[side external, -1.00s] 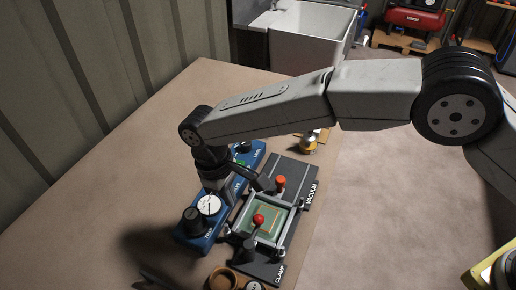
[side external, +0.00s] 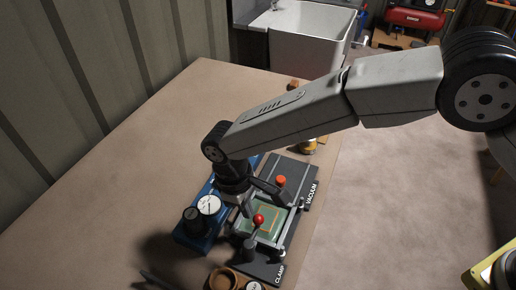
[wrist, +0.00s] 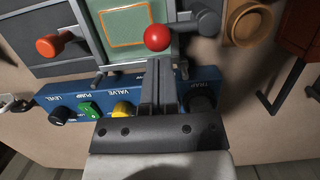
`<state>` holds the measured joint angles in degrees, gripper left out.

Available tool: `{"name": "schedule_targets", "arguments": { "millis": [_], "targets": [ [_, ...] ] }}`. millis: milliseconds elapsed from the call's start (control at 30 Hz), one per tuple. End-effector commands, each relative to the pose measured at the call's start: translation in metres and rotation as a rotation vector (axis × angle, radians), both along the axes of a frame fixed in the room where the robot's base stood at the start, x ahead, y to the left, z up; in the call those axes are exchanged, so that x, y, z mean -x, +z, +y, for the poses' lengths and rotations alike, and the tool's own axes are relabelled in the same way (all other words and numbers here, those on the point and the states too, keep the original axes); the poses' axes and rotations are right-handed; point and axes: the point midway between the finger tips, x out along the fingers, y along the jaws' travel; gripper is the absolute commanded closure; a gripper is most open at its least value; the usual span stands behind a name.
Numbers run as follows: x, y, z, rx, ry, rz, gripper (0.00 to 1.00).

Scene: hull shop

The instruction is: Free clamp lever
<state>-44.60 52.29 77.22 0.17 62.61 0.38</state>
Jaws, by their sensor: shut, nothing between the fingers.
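The clamp lever shows as a red ball knob (side external: 258,218) on a short stem, beside the label CLAMP on a dark fixture plate (side external: 265,272). In the wrist view, the red knob (wrist: 157,37) sits just beyond the tips of my gripper (wrist: 158,64). The fingers are shut together and empty. I cannot tell whether they touch the knob. A green panel (wrist: 124,33) with an orange outline lies in the fixture beside the knob. In the side view, my wrist is over the fixture's left edge, and the fingertips are hard to make out.
An orange-knobbed lever (side external: 281,180) stands by the label VACUUM. A blue control box (wrist: 75,92) with dials and a green switch (wrist: 89,109) lies alongside the fixture. A brown ring-shaped part (wrist: 249,24) sits nearby. The bench at left is mostly clear.

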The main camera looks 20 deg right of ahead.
Motion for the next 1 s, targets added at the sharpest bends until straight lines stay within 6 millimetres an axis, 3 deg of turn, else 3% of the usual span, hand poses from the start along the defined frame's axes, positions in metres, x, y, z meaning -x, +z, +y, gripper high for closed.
{"name": "schedule_targets", "arguments": {
  "millis": [1000],
  "targets": [
    [0.0021,0.0002,-0.0062,0.002,-0.114,0.000,1.00]
  ]
}}
